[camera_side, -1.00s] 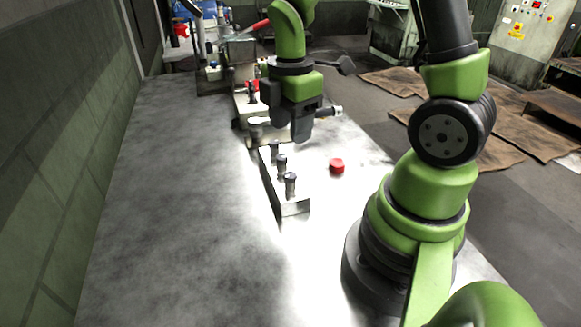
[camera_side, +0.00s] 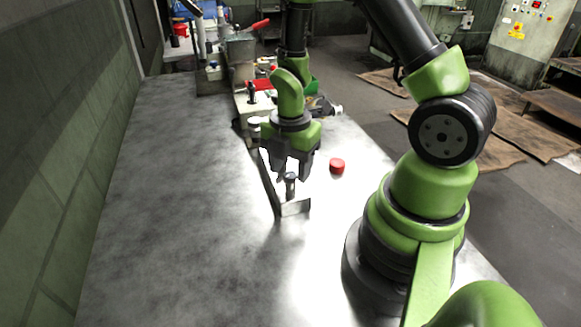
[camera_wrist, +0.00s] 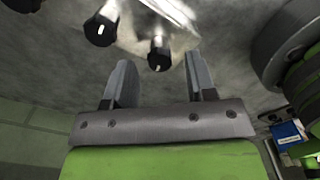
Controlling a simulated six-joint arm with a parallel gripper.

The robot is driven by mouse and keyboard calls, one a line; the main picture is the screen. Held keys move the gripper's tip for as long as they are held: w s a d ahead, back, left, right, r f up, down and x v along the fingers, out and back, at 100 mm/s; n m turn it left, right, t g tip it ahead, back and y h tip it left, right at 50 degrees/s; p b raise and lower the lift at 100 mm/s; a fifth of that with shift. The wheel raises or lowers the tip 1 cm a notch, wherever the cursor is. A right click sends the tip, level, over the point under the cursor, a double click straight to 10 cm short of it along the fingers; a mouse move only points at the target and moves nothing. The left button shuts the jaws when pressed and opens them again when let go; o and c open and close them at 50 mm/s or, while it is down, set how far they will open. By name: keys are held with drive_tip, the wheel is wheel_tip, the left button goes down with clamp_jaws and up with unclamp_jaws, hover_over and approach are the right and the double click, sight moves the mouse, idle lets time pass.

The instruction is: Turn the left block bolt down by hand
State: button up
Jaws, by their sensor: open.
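A grey metal block (camera_side: 296,208) stands on the bright table in the side view. One dark-headed bolt (camera_side: 290,186) rises from its near end; the block's other bolts are hidden behind my gripper. My gripper (camera_side: 292,170) points down over the block, fingers apart and empty, close above or behind that near bolt. In the wrist view, one black bolt head (camera_wrist: 159,54) with a white mark lies just beyond the gap between my fingertips. A second bolt head (camera_wrist: 101,27) is to its upper left, and a third (camera_wrist: 22,4) is cut off at the top-left edge.
A red round cap (camera_side: 337,166) lies right of the block. A machine with a red-handled lever (camera_side: 254,27) and other gear stand at the table's far end. A green wall (camera_side: 45,150) runs along the left. The table's left half is clear.

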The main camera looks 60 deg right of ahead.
drive_tip(key=shift+f, duration=0.4)
drive_tip(key=c, duration=0.9)
